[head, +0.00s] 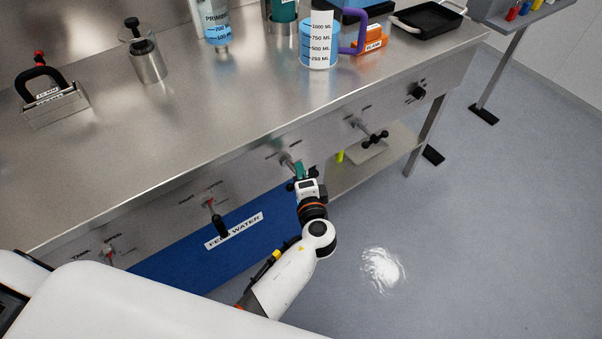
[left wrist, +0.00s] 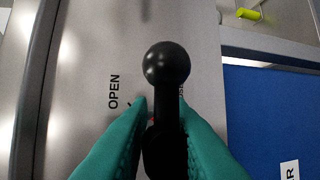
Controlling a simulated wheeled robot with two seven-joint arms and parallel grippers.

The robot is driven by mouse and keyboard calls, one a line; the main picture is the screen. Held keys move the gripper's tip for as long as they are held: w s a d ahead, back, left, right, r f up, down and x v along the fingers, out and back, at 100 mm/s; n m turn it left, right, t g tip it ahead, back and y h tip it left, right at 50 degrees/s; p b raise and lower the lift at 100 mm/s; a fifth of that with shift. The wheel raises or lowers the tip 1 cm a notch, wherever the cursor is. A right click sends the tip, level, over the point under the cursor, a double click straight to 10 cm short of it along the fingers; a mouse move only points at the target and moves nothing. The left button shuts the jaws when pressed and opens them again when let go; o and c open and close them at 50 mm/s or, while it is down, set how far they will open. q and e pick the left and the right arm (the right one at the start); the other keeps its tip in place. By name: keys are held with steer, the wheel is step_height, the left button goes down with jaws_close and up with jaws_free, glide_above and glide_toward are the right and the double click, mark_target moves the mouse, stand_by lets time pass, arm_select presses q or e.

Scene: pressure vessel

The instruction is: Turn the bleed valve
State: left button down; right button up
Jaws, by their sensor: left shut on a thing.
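A black valve handle with a round ball end (left wrist: 166,65) stands out from the front panel of the bench. My left gripper (head: 300,171) has its teal fingers on both sides of this handle and is shut on it. In the left wrist view the handle lies between the fingers (left wrist: 163,118), its ball reaching past their tips. An OPEN label (left wrist: 113,92) is left of the handle; a label at its right is mostly hidden by a finger. In the head view the gripper covers most of this handle, and the label above is too small to read. My right gripper is not in view.
A blue FEED WATER panel (head: 215,255) is below. Jugs and a tray (head: 428,20) stand on the steel bench (head: 215,115).

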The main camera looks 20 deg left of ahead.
arm_select(q)
steer(key=c, duration=1.5)
jaws_free()
steer(key=shift+s+f, duration=0.15)
steer(key=shift+f, duration=0.25)
steer(key=shift+o, duration=0.2)
steer(key=shift+r, duration=0.1)
steer(key=p+v, duration=0.1)
steer(key=v, duration=1.1)
